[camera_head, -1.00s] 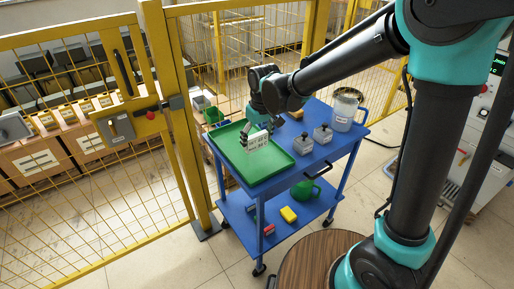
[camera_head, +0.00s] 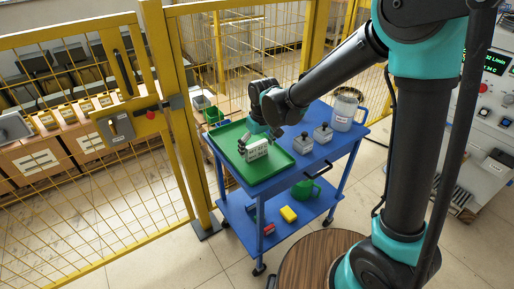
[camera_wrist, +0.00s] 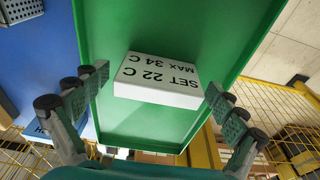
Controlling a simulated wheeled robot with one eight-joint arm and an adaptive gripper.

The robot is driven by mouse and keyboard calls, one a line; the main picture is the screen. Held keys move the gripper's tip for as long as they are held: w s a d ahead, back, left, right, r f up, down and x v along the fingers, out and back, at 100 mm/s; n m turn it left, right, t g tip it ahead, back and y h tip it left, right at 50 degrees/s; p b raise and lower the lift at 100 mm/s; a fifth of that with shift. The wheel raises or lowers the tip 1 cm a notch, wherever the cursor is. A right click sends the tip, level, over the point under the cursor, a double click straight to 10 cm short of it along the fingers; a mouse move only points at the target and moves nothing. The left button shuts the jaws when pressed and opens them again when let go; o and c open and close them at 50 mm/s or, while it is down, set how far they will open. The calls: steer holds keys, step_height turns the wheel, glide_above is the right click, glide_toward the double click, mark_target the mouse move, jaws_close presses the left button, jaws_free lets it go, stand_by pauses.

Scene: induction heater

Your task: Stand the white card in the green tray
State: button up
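The white card (camera_head: 257,150) is in the green tray (camera_head: 279,169), its printed face toward the head camera. My gripper (camera_head: 254,144) is over the tray at the card. In the wrist view my gripper (camera_wrist: 157,84) is open, with one finger on each side of the card and small gaps visible. The card's bottom edge is hard to see.
The tray is on a blue trolley (camera_head: 264,187). To its right are two grey lidded blocks (camera_head: 303,144) and (camera_head: 323,134), and a clear jar (camera_head: 345,111). A yellow mesh fence (camera_head: 165,110) stands close behind and left.

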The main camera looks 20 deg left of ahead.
step_height(320, 180, up, 12)
steer(key=s+d, duration=0.1)
steer(key=shift+d, duration=0.2)
stand_by(0.5)
steer(key=w+d+f+m, duration=0.2)
steer(key=d, duration=0.9)
steer(key=s+d+f+m+t, duration=0.1)
steer(key=s+d+f+m, duration=0.1)
steer(key=d, duration=0.6)
steer(key=s+d+f+m+t+h, duration=0.1)
steer(key=s+d+f+m, duration=0.2)
steer(key=d, duration=0.6)
steer(key=s+d+f+m+t, duration=0.1)
steer(key=s+d+f+m, duration=0.1)
steer(key=s+d+f, duration=0.3)
steer(key=d, duration=0.4)
steer(key=shift+s+f+m, duration=0.2)
steer(key=shift+s+m, duration=0.05)
steer(key=shift+m, duration=0.15)
steer(key=shift+d, duration=0.1)
